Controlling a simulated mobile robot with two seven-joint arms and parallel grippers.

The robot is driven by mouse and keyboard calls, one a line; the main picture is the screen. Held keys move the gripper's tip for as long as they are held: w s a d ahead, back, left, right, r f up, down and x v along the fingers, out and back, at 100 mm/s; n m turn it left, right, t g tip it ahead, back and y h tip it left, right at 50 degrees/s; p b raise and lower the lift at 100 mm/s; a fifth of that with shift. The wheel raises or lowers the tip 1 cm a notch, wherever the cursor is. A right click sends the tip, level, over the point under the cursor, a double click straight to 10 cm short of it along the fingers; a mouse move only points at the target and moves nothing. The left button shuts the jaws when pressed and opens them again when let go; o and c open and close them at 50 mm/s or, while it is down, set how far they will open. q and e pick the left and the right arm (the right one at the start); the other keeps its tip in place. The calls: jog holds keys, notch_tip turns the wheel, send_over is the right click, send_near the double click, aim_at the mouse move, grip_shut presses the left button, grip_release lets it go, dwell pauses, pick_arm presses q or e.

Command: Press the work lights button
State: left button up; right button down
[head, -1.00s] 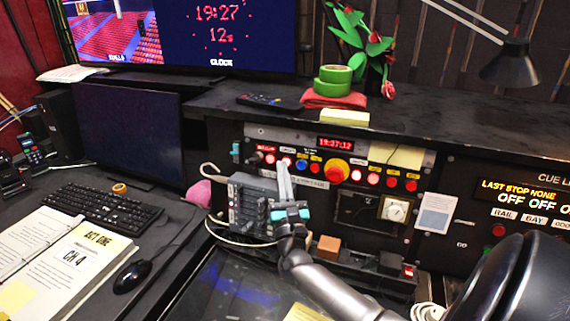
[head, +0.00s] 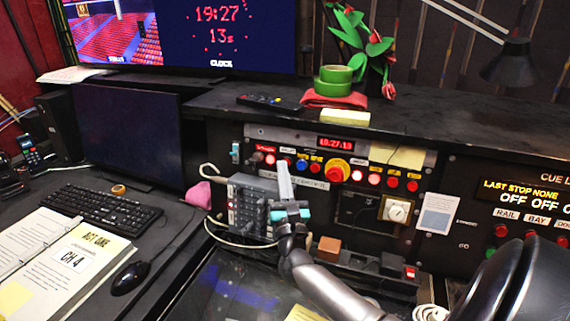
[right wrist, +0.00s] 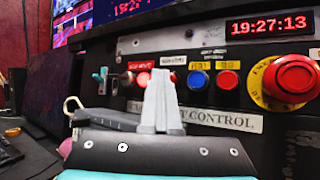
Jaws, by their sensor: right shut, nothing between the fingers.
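The control panel (head: 350,205) at the back of the desk carries a row of small round buttons under small labels. I cannot read for sure which label says work lights. In the right wrist view a red button (right wrist: 127,78) and a lit red one (right wrist: 144,80) are left of my fingertips. A blue button (right wrist: 198,80) and a red button (right wrist: 228,80) are on the right. My right gripper (head: 284,172) is shut and empty, its fingers pointing at the left part of this row. The fingers (right wrist: 162,82) partly hide a pale lit button. Contact is not clear. My left gripper is out of view.
A large red mushroom button on a yellow ring (right wrist: 290,78) is farther right. A grey mixer box (head: 245,208) stands just left of my gripper. A shelf (head: 410,127) with green tape rolls (head: 335,82) overhangs the panel.

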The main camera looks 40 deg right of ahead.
jog(key=shift+s+a+p, duration=0.25)
jog(key=shift+a+p, duration=0.05)
jog(key=shift+a, duration=0.25)
jog(key=a, duration=0.1)
jog(key=s+a, duration=0.1)
jog(key=s+a+p, duration=0.1)
jog(key=a, duration=0.1)
jog(key=shift+s+a+r, duration=0.1)
jog(key=shift+r, duration=0.3)
jog(key=shift+f, duration=0.1)
